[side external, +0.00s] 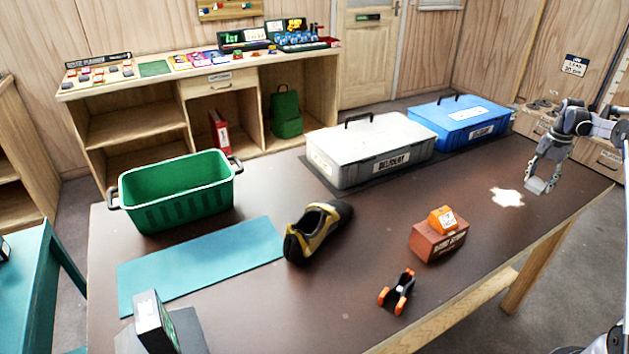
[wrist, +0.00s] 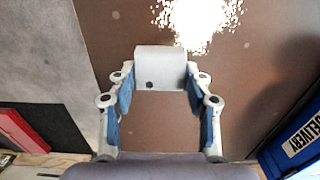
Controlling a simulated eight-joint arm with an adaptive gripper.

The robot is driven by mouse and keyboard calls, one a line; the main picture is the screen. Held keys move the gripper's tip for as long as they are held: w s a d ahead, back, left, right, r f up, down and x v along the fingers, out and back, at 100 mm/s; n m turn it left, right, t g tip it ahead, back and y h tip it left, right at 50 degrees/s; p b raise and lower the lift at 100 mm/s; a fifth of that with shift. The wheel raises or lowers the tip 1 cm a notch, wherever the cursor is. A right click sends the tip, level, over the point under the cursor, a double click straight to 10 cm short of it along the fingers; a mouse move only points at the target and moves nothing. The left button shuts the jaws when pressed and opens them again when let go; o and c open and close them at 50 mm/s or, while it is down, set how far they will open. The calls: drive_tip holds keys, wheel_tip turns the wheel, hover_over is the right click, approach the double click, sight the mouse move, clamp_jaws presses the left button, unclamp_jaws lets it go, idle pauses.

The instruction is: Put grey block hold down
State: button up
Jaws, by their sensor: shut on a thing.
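The grey block hold (wrist: 160,66) is a pale grey block with a dark round hole in its face. It sits between the fingertips of my gripper (wrist: 160,82), which is shut on it, in the wrist view. In the side external view my gripper (side external: 545,170) is over the right end of the brown table (side external: 340,310), pointing down. The grey block (side external: 541,185) shows at its tips, just right of a white powdery patch (side external: 508,197). I cannot tell whether the block touches the table.
A blue lidded box (side external: 462,120) and a grey lidded box (side external: 370,150) stand at the back. An orange hold (side external: 442,219) rests on a red-brown box (side external: 437,241). A climbing shoe (side external: 318,232), an orange-and-black device (side external: 397,292) and a green crate (side external: 180,205) are further left.

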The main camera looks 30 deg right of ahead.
sight(535, 190)
drive_tip(key=shift+w+f, duration=0.1)
drive_tip(key=shift+f, duration=1.95)
drive_tip(key=shift+f, duration=0.1)
drive_tip(key=o, duration=1.1)
drive_tip(key=shift+o, duration=0.2)
